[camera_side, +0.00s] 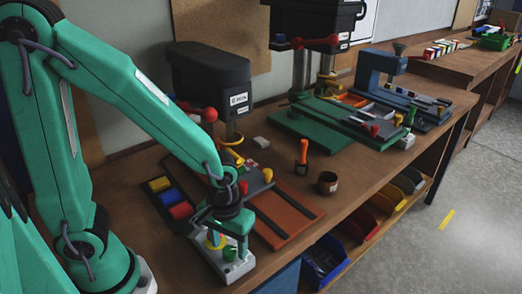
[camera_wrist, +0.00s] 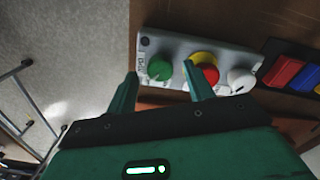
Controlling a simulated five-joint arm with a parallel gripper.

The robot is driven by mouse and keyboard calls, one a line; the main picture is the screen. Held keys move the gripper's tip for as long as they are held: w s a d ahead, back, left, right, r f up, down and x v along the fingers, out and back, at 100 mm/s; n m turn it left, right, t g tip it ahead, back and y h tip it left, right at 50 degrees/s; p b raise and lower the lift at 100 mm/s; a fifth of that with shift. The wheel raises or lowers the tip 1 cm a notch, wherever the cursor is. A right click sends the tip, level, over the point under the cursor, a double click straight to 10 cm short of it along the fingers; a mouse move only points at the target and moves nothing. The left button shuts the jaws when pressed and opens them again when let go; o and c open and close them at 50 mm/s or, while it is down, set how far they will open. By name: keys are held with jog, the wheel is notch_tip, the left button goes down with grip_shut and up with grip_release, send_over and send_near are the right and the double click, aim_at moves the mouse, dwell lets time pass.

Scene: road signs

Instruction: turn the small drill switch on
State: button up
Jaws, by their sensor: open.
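A light grey switch box (camera_side: 236,271) sits at the front edge of the bench by the small drill (camera_side: 212,82). In the wrist view the box (camera_wrist: 187,47) carries a green button (camera_wrist: 158,69), a red mushroom knob (camera_wrist: 209,75) on a yellow ring, and a pale grey rotary knob (camera_wrist: 241,80). The green button also shows in the side view (camera_side: 230,253). My gripper (camera_side: 229,243) is open and empty, pointing down over the box. In the wrist view the fingertips of my gripper (camera_wrist: 160,72) lie either side of the green button; contact cannot be told.
Yellow, blue and red blocks (camera_side: 170,197) lie in a black tray beside the box. An orange-handled tool (camera_side: 303,153) and a dark cup (camera_side: 327,183) stand to the right. A larger drill (camera_side: 310,25) and a blue press (camera_side: 375,75) stand farther back. Coloured bins (camera_side: 325,258) hang below the bench edge.

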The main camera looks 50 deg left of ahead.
jog(key=shift+f, duration=0.6)
jog(key=c, duration=1)
jog(key=shift+o, duration=0.2)
jog(key=shift+n, duration=0.4)
jog(key=n, duration=1.1)
